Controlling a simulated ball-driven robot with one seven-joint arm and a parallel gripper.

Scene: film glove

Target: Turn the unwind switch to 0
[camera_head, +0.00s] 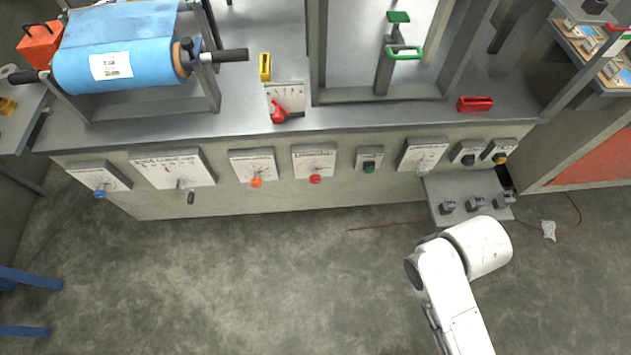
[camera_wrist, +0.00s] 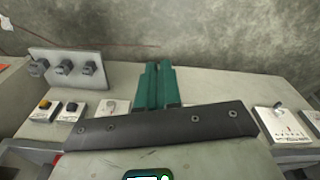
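A row of labelled switch panels runs along the front of the grey machine bench. They carry a blue knob (camera_head: 100,194), a dark lever (camera_head: 190,197), an orange knob (camera_head: 257,183), a red knob (camera_head: 315,179), a green knob (camera_head: 369,168) and a white dial plate (camera_head: 423,155). The lettering is too small to tell which is the unwind switch. In the wrist view my gripper (camera_wrist: 157,70) has its teal fingers together and empty, apart from the switches. A switch plate (camera_wrist: 283,125) lies to its right. The head view does not show my fingertips.
A bracket with several grey knobs (camera_head: 475,204) juts from the bench's lower right; it also shows in the wrist view (camera_wrist: 66,68). A blue roll (camera_head: 125,65) sits upper left. A red lever (camera_head: 279,111) stands on the bench top. The floor in front is mostly clear.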

